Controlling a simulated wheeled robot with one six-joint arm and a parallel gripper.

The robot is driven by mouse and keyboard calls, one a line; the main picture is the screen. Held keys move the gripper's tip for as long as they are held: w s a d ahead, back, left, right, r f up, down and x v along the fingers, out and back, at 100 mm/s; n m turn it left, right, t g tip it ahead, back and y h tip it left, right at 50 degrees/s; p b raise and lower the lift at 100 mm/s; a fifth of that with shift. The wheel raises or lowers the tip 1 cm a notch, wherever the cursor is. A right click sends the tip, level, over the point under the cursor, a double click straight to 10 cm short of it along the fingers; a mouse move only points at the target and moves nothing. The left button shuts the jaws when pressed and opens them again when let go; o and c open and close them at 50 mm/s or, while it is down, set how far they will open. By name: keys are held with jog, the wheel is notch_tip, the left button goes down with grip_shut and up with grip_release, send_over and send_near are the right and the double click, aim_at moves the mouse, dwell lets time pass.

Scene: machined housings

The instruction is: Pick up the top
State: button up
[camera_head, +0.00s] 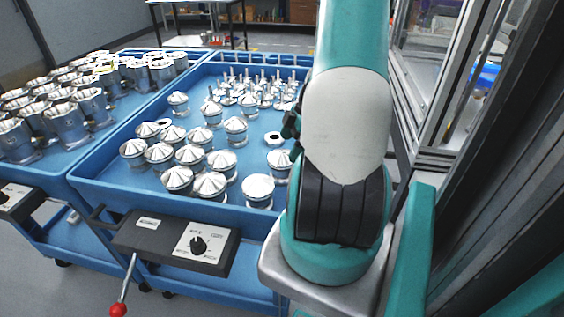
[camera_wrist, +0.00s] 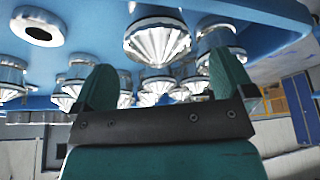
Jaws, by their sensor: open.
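Several shiny silver tops with ribbed conical caps (camera_head: 210,185) stand in the blue tray (camera_head: 120,196) in the head view. In the upside-down wrist view, one conical top (camera_wrist: 157,40) shows just beyond and between the fingertips, apart from them. More tops stand around it, one (camera_wrist: 220,36) close beside the right-hand finger. My gripper (camera_wrist: 160,66) is open, with two teal fingers and nothing between them. In the head view my arm hides most of the gripper and part of the tray.
A flat ring with a dark hole (camera_head: 272,138) lies in the tray. Several stemmed parts (camera_head: 255,92) stand at the back. A left-hand cart holds cup-shaped housings (camera_head: 65,122). A control box (camera_head: 175,240) hangs on the tray's front. A metal-framed machine (camera_head: 440,110) stands at right.

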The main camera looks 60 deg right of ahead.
aim_at(286, 151)
jog(key=x, duration=0.5)
jog(key=shift+w+f+p, duration=0.25)
jog(key=shift+w+p, duration=0.1)
jog(key=shift+w, duration=0.05)
jog(key=c, duration=0.8)
